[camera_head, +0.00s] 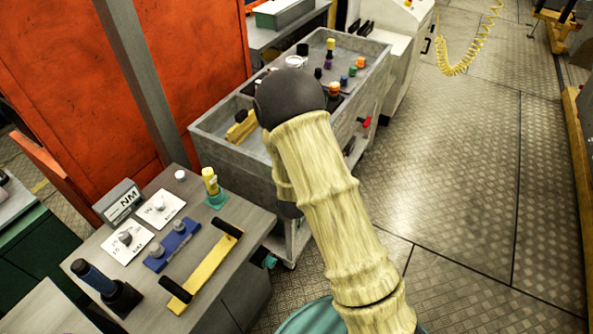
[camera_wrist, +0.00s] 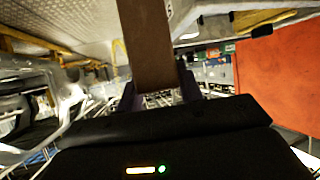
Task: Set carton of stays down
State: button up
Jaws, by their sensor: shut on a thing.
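A brown, flat-sided carton (camera_wrist: 147,45) is in the wrist view, running up from between the fingers to the top edge. It looks like the carton of stays; its far end is cut off. My gripper (camera_wrist: 158,92) is shut on it, one dark finger on each side. In the head view my sleeved arm reaches over the near end of the grey cart, and both the gripper and the carton are hidden. I cannot tell how far the carton is from any surface.
The grey tray cart (camera_head: 222,120) holds several bottles, jars and a yellow tool. A workbench (camera_head: 225,262) at lower left carries a torque tester (camera_head: 120,203), a blue fixture (camera_head: 172,246) and a yellow bar (camera_head: 205,270). An orange panel (camera_head: 190,60) stands behind.

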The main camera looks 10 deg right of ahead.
jog(key=s+d+f+n+y+b, duration=0.1)
jog(key=s+d+f+n+y, duration=0.2)
jog(key=f, duration=0.6)
jog(key=shift+s+d+f+n+t+y+b, duration=0.15)
jog(key=shift+s+f+n+t+y+b, duration=0.25)
jog(key=shift+s+n+y, duration=0.15)
jog(key=shift+d, duration=0.1)
